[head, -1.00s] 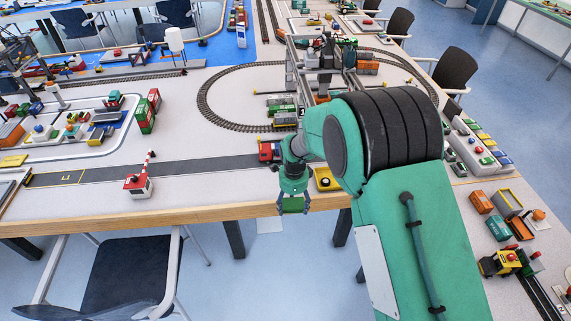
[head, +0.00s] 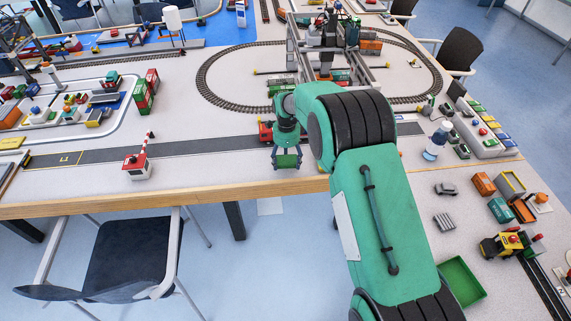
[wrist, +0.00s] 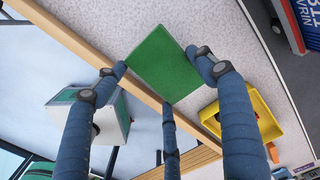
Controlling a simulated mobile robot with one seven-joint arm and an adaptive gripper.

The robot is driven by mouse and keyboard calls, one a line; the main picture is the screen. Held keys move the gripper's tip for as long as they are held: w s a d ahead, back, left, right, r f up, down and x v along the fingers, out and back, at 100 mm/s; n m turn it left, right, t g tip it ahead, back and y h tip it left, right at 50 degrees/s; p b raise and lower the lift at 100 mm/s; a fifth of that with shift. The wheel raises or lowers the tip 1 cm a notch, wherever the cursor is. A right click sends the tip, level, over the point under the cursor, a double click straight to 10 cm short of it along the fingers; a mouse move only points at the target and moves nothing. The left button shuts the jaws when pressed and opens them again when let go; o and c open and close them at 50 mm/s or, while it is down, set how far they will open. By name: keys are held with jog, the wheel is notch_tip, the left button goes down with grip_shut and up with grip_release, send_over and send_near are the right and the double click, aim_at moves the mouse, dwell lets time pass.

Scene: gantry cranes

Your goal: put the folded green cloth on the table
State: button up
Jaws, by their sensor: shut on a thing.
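The folded green cloth (head: 288,161) is a flat square held below my gripper (head: 287,156) near the front edge of the table (head: 225,172). In the wrist view the cloth (wrist: 163,62) spans between the fingers of my gripper (wrist: 160,68), which are shut on its sides. There it lies over the pale tabletop (wrist: 130,22), with one corner crossing the wooden edge. I cannot tell whether the cloth touches the table. My arm hides part of the tabletop to its right.
A yellow open box (wrist: 262,122) is close to the right of the cloth. A red truck (head: 266,131) stands just behind my gripper. A barrier block (head: 138,166) is farther left, and a green tray (head: 462,281) is at right. Bare tabletop (head: 215,175) lies left of the gripper.

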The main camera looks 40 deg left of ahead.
aim_at(286, 159)
jog(key=shift+w+a, duration=0.6)
jog(key=shift+a, duration=0.1)
jog(key=shift+f, duration=0.15)
jog(key=shift+f+b, duration=0.6)
jog(key=shift+f, duration=1.05)
jog(key=shift+f, duration=0.1)
jog(key=o, duration=0.9)
notch_tip(286, 159, up, 12)
jog(key=p, duration=0.2)
jog(key=shift+p, duration=0.3)
